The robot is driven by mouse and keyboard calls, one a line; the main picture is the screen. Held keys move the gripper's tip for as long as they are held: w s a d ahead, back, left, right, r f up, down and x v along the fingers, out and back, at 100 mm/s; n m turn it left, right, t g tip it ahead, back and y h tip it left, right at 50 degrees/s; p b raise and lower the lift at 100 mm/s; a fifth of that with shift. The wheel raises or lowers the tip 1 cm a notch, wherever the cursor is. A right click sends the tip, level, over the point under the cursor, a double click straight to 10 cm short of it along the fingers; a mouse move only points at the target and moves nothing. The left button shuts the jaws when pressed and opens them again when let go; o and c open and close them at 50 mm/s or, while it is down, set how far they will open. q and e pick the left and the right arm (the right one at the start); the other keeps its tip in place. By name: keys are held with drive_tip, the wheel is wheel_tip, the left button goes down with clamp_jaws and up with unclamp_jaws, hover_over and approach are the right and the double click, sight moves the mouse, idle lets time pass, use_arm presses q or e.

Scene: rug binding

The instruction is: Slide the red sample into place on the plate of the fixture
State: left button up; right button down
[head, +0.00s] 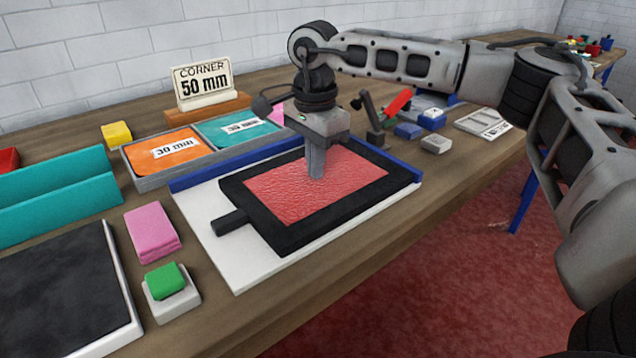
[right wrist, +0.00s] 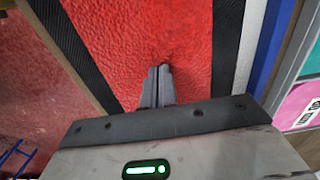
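The red sample (head: 275,192) has a textured red face, a wide black border and a black tab (head: 230,222) at its left end. It lies flat on the white plate (head: 245,272) of the fixture, turned slightly relative to it. A blue rail (head: 200,176) runs along the plate's back edge. A strip of white shows between the sample and the rail, also in the right wrist view. My right gripper (head: 316,175) points down at the red face, its fingers together with nothing between them; the tips look to be at the surface. My left gripper is out of view.
Behind the rail, a grey tray (head: 152,186) holds orange and teal pieces. A "CORNER 50 mm" sign (head: 203,83) stands further back. Pink blocks (head: 152,230), a green block (head: 165,280) and a dark panel (head: 60,295) are at left. A red-handled tool (head: 385,112) stands behind the gripper.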

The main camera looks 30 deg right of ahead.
sight(299, 165)
drive_tip(key=shift+w+f, duration=0.1)
drive_tip(key=shift+w, duration=0.2)
drive_tip(key=shift+w+p, duration=0.2)
drive_tip(key=shift+p, duration=0.25)
drive_tip(key=shift+w, duration=0.15)
drive_tip(key=shift+w, duration=0.1)
drive_tip(key=shift+w+a+p, duration=0.2)
drive_tip(key=shift+w+p, duration=0.6)
drive_tip(key=shift+w, duration=0.8)
drive_tip(key=shift+w, duration=0.2)
